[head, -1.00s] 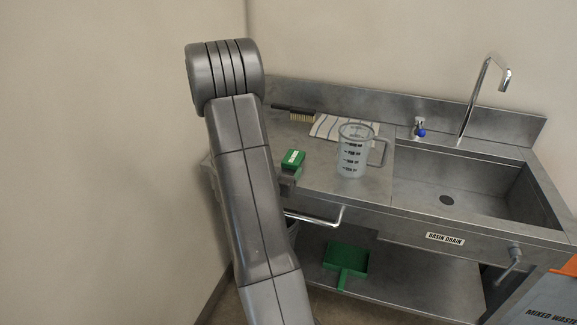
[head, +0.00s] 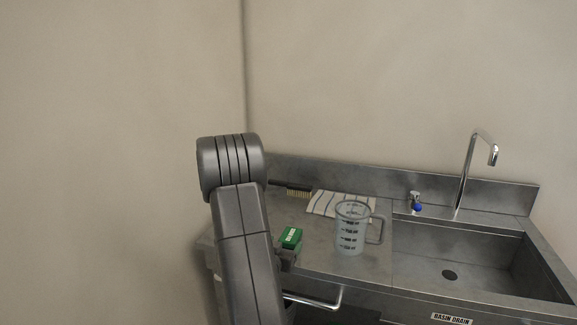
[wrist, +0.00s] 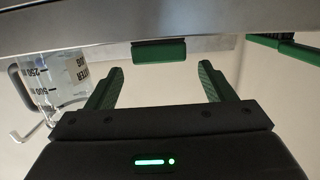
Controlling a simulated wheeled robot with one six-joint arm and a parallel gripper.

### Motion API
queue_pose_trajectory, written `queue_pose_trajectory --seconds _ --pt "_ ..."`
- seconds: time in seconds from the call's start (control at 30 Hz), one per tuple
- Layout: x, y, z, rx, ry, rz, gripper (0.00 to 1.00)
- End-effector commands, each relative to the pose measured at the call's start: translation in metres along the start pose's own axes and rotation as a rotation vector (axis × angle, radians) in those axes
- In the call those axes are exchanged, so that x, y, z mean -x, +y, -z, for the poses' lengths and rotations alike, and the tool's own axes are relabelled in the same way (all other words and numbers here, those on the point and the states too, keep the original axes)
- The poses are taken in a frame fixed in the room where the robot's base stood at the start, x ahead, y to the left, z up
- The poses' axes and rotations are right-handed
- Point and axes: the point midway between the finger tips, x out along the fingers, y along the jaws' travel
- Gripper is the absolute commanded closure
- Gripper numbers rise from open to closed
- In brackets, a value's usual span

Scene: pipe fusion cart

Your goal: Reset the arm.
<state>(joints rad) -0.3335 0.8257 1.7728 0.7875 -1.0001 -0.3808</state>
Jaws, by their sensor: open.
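My arm (head: 245,240) rises in the left part of the head view, its thick grey joint at the top, in front of the counter's left end. My gripper (wrist: 162,72) shows in the wrist view with its two green-lined fingers spread apart and nothing between them. A green block (wrist: 158,51) lies beyond the fingertips, against a grey edge; I cannot tell its exact distance. In the head view my fingers cannot be made out, and a green labelled block (head: 290,238) shows just right of my arm at the counter's front left.
The steel counter (head: 325,252) carries a clear measuring jug (head: 351,230), a striped cloth (head: 322,204) and a brush (head: 298,192). A basin (head: 455,262) with a tall tap (head: 464,180) is at the right. The jug also appears at the left of the wrist view (wrist: 48,80). A rail (head: 315,303) runs along the front.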

Motion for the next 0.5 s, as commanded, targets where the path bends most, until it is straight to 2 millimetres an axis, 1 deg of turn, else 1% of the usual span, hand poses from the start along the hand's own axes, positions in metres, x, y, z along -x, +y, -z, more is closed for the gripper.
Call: queue_pose_trajectory --seconds 0.03,0.1,0.33,0.37,0.4,0.5 --pt "-0.011 0.001 0.001 0.000 0.000 -0.002 0.24" --pt "-0.025 0.001 0.001 -0.001 0.000 -0.003 0.24" --pt "-0.070 0.001 0.000 -0.001 0.001 -0.002 0.24" --pt "-0.069 0.001 -0.006 0.000 0.000 0.000 0.24" --pt "-0.066 0.000 0.006 -0.001 0.003 0.001 0.24" --pt "-0.064 0.000 0.017 -0.002 0.003 0.000 0.24"
